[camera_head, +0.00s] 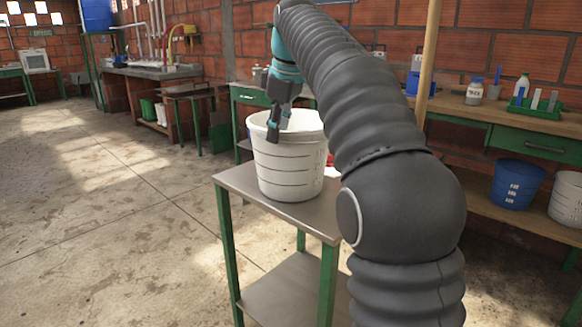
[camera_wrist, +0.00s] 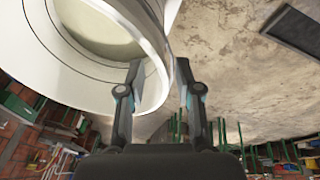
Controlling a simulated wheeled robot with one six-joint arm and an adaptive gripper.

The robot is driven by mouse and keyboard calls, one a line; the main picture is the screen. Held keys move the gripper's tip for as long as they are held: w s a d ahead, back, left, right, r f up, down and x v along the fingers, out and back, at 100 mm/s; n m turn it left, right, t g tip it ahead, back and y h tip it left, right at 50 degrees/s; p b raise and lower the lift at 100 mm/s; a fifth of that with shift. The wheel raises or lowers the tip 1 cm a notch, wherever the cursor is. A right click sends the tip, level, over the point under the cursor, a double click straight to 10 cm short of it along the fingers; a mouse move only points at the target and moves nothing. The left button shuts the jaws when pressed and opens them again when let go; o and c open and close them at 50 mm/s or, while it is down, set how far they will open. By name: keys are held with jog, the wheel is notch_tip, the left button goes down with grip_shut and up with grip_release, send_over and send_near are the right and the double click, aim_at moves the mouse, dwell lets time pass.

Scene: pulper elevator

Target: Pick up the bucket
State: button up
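The bucket (camera_head: 290,168) is white with dark lines around its side. It stands upright on a small metal-topped table (camera_head: 232,180). In the head view my gripper (camera_head: 279,128) points down at the bucket's left rim. In the wrist view the bucket's rim and wall (camera_wrist: 158,85) lie between the fingers of my gripper (camera_wrist: 158,68). One finger is over the bucket side and the other is outside, over the floor. The fingers are apart, with a gap between the outer finger and the rim. Contact of the inner finger with the wall cannot be told.
My arm covers the table's right part. A workbench (camera_head: 483,112) with bottles runs along the right wall, with a blue bucket (camera_head: 515,184) and another white bucket (camera_head: 566,198) on its lower shelf. The concrete floor (camera_head: 110,215) at left is clear.

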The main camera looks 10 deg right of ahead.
aim_at(274, 159)
jog(key=shift+b+x, duration=0.95)
jog(key=shift+x, duration=2.5)
jog(key=shift+s, duration=0.2)
grip_shut()
jog(key=shift+r, duration=0.15)
